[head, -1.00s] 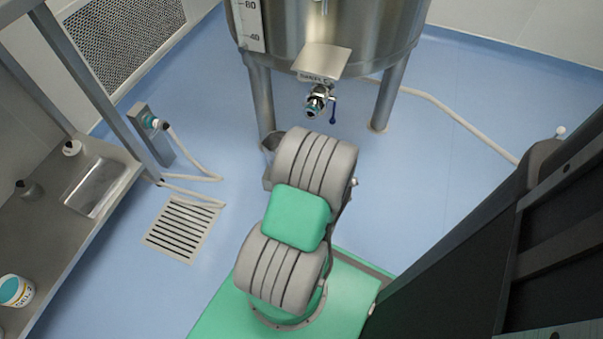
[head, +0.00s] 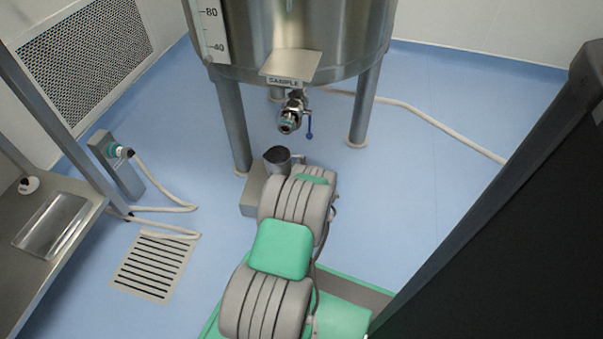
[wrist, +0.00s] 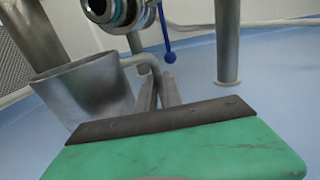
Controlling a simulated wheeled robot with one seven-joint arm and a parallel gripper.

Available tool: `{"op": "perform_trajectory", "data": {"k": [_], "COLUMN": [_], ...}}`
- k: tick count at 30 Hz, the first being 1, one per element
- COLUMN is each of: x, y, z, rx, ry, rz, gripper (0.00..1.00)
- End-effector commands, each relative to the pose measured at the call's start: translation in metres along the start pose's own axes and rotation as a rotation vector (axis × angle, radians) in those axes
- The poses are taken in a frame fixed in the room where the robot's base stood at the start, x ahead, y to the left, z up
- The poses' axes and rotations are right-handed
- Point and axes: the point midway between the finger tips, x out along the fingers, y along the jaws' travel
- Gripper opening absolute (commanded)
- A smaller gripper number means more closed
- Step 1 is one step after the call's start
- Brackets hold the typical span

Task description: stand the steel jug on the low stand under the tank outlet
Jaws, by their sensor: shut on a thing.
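The steel jug (head: 276,160) is upright below and slightly left of the tank outlet (head: 290,119) in the head view. The low stand (head: 252,196) is a grey block partly hidden behind my arm, and the jug shows at its far edge. I cannot tell whether the jug touches the stand. In the wrist view the jug (wrist: 85,95) is at the left, with the outlet valve (wrist: 116,10) above it to the right. My gripper (wrist: 157,88) is shut on the jug's handle; my arm hides it in the head view.
The steel tank (head: 300,35) stands on legs, one leg (head: 232,125) close behind the jug. A blue valve lever (head: 309,130) hangs beside the outlet. A hose (head: 160,209), a floor drain (head: 155,266) and a steel bench (head: 45,250) are at the left.

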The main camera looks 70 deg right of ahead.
Motion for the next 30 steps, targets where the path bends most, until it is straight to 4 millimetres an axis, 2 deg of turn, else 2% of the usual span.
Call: {"op": "perform_trajectory", "data": {"k": [1,4,14,15,22,30], "x": [-0.001,-0.001,-0.001,-0.002,-0.002,-0.001], "y": [0.000,0.000,0.000,0.000,0.000,0.000], "z": [-0.015,-0.029,-0.029,-0.031,-0.030,-0.029], "rx": [0.001,0.001,0.001,0.000,0.000,0.000], "ry": [0.001,0.000,-0.001,0.001,0.001,0.000], "rz": [0.000,0.000,0.000,0.000,0.000,0.000], "gripper": [0.00,0.00,0.00,0.12,0.31,0.32]}}
